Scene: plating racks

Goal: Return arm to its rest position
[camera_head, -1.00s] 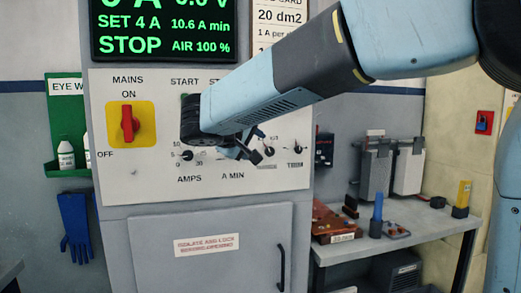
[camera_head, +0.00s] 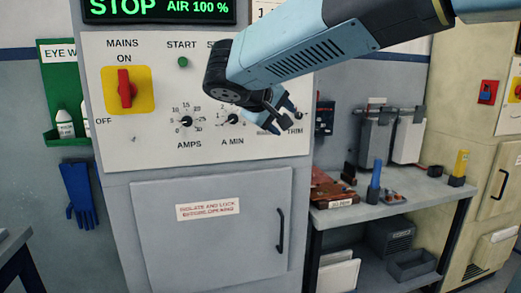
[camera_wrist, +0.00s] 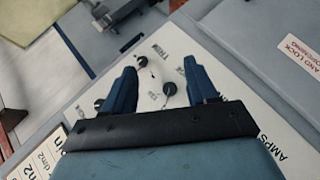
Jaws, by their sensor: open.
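My gripper (camera_head: 280,116) hangs in front of the right part of the control panel (camera_head: 140,145) in the head view, with my blue arm reaching in from the upper right. In the wrist view my gripper (camera_wrist: 160,85) has two blue fingers spread apart with nothing between them. Panel knobs (camera_wrist: 142,62) show beyond the fingers. The arm hides part of the panel's upper right, including some lettering. The red mains switch (camera_head: 124,88) stands upright on its yellow plate. The green start button (camera_head: 183,62) and the amps knob (camera_head: 187,122) are uncovered.
A green eye-wash holder (camera_head: 62,95) and blue gloves (camera_head: 77,195) hang at the left. The cabinet door (camera_head: 210,240) below is shut.

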